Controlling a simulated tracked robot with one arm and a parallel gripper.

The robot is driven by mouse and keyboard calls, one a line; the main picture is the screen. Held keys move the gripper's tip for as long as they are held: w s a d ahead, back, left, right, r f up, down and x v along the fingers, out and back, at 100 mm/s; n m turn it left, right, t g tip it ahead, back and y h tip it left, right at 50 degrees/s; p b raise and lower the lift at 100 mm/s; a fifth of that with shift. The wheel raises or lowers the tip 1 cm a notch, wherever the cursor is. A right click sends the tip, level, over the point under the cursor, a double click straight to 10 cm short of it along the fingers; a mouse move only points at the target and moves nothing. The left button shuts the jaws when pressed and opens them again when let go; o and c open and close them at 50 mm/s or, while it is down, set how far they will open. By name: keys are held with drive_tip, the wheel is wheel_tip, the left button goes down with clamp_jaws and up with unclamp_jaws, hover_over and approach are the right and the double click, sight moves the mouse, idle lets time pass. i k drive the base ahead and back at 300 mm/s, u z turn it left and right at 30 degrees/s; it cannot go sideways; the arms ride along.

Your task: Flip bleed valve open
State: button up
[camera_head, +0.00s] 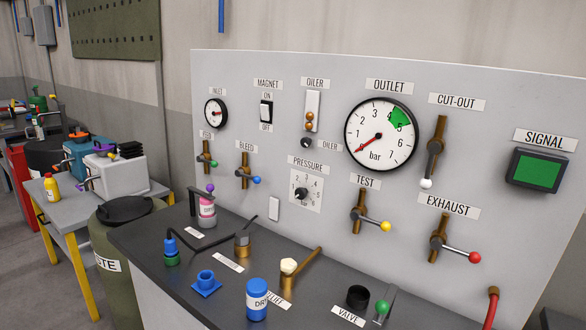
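The bleed valve (244,170) is on the upright grey panel, left of its middle, below a label reading BLEED (246,146). It has a vertical brass-brown body and a short lever. The lever points right and slightly down, across the body, and ends in a blue knob (256,180). Nothing covers the valve. My gripper does not show in this view.
A similar green-knobbed valve (207,155) sits just left. Right are the pressure dial (303,193), yellow-knobbed test valve (370,217) and red-knobbed exhaust valve (450,250). The dark bench (200,265) below holds bottles and fittings, including a pink-white bottle (207,210).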

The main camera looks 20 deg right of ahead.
sight(239, 172)
drive_tip(key=i, duration=0.55)
drive_tip(key=u, duration=0.7)
drive_tip(key=i, duration=2)
drive_tip(key=z, duration=0.8)
